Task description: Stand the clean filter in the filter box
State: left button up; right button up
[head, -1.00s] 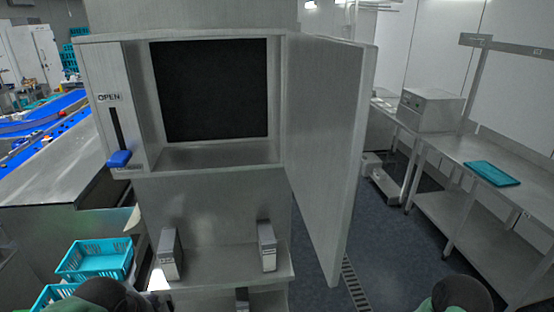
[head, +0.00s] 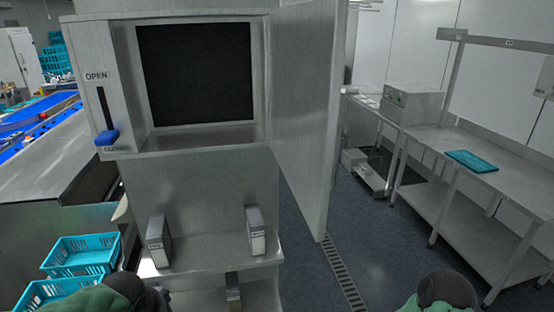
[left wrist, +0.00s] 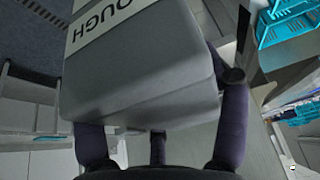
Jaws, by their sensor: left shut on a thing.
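My left gripper (left wrist: 160,125) shows in the left wrist view, its dark fingers closed around a grey block-like thing (left wrist: 140,85) with a white label ending in "OUGH". I cannot tell whether this is the clean filter. In the head view a steel cabinet (head: 195,180) has an open compartment with a black panel (head: 195,72) at its back; I cannot tell whether this is the filter box. Its door (head: 306,110) stands open to the right. Neither gripper shows in the head view; my right gripper is out of sight.
A blue slider handle (head: 107,138) sits low in its slot under "OPEN". Two grey labelled uprights (head: 158,245) and (head: 256,232) stand on the lower shelf (head: 205,262). Teal crates (head: 80,256) are at left. A steel table (head: 500,165) with a teal tray (head: 471,161) is at right.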

pick_arm(q)
jog(key=w+d+f+m+b, duration=0.1)
jog(key=w+d+f+b, duration=0.25)
jog(key=f, duration=0.45)
jog(key=w+d+f+m+h+b, duration=0.1)
jog(key=w+d+f+b, duration=0.25)
jog(key=f, duration=0.45)
jog(key=w+d+f+m+b, duration=0.1)
jog(key=w+d+f+b, duration=0.3)
jog(key=f, duration=0.4)
jog(key=s+f, duration=0.5)
jog(key=shift+d+f, duration=0.2)
jog(key=shift+d, duration=0.25)
